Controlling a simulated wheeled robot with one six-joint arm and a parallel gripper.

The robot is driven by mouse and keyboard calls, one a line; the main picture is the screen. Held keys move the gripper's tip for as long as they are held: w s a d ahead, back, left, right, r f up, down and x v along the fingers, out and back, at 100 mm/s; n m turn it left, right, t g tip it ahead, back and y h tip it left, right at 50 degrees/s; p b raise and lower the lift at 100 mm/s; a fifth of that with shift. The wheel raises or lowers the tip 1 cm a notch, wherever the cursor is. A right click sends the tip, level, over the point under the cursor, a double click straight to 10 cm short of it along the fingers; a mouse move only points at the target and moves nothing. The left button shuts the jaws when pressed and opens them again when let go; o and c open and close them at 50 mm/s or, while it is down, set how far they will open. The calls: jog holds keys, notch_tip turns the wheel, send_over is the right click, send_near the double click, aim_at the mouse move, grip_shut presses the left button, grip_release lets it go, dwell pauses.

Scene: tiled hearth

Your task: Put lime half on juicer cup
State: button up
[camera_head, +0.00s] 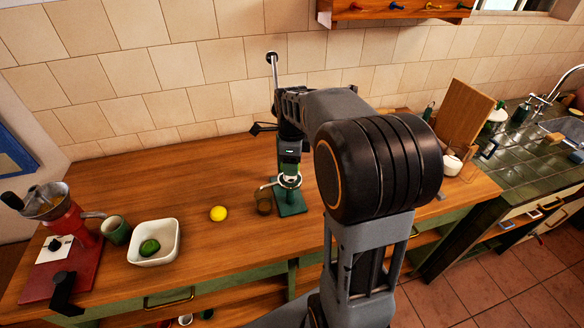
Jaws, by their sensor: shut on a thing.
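The juicer is a green press with a flat green base (291,205) and a tall lever arm (273,68). Its pale, ring-shaped juicer cup (289,181) is partly hidden under my gripper. My gripper (290,165) points down over the cup and is shut on a small green thing, apparently a lime half (289,168). At this size I cannot tell whether the lime half touches the cup. Another green lime piece (150,247) lies in a white square bowl (139,258) at the left.
A yellow lemon (218,213) and a brown glass (264,203) are left of the juicer. A green mug (116,230) and a red grinder (73,225) stand further left. A cutting board (465,117) leans at the right. Wooden counter (195,175) is clear behind the lemon.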

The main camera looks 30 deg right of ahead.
jog(key=shift+w+d+f, duration=0.1)
jog(key=shift+w+f, duration=0.1)
jog(key=shift+f, duration=0.15)
notch_tip(320, 180, down, 2)
jog(key=shift+w+f, duration=0.1)
jog(key=shift+w, duration=0.05)
jog(key=shift+f, duration=0.6)
jog(key=shift+f, duration=0.2)
jog(key=o, duration=0.9)
